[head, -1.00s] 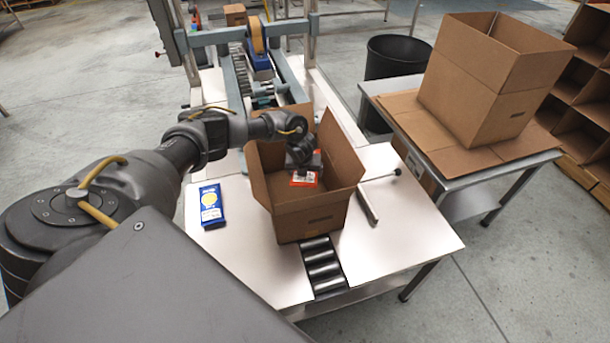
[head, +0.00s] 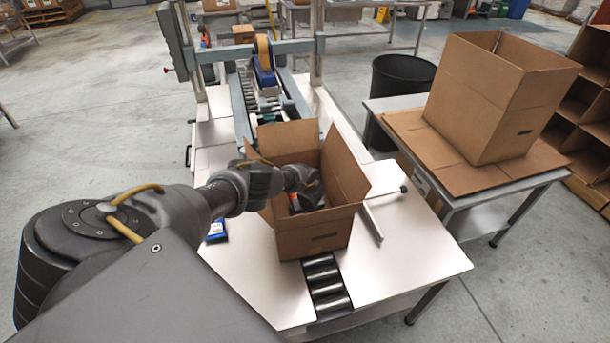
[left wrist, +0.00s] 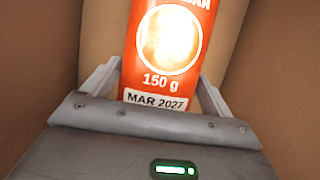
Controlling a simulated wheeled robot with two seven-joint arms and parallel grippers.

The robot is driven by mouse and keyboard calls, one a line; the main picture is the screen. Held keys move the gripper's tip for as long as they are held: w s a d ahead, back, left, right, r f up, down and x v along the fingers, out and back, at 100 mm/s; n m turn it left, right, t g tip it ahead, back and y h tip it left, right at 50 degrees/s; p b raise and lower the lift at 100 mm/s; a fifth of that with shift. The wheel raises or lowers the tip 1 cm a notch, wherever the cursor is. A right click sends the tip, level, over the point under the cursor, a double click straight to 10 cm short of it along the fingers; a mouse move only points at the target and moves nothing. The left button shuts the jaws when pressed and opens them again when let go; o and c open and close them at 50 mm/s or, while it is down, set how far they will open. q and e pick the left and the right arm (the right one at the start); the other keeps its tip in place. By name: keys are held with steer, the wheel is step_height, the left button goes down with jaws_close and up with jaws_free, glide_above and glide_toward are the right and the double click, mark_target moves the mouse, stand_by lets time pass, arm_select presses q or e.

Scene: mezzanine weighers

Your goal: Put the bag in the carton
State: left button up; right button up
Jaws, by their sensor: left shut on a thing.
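The open carton (head: 312,241) stands upright on the packing table with its flaps up. My left gripper (head: 305,200) reaches down inside it. In the left wrist view, the gripper (left wrist: 160,90) is shut on the orange bag (left wrist: 168,62), with one finger on each side. The bag has a pale round mark, "150 g" and a "MAR 2027" label. Brown carton walls surround it there. In the head view only a small red-orange patch of the bag (head: 294,203) shows; the gripper and carton wall hide the rest. I cannot tell whether the bag touches the carton floor.
A blue pack (head: 217,232) lies on the table left of the carton, mostly hidden by my arm. Rollers (head: 326,283) run in front of the carton. A larger empty carton (head: 490,110) stands on a side table at right. A black bin (head: 398,85) stands behind.

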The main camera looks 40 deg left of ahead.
arm_select(q)
step_height(320, 180, down, 3)
steer(key=shift+f+b, duration=0.1)
steer(key=shift+b, duration=0.7)
steer(key=shift+f, duration=0.25)
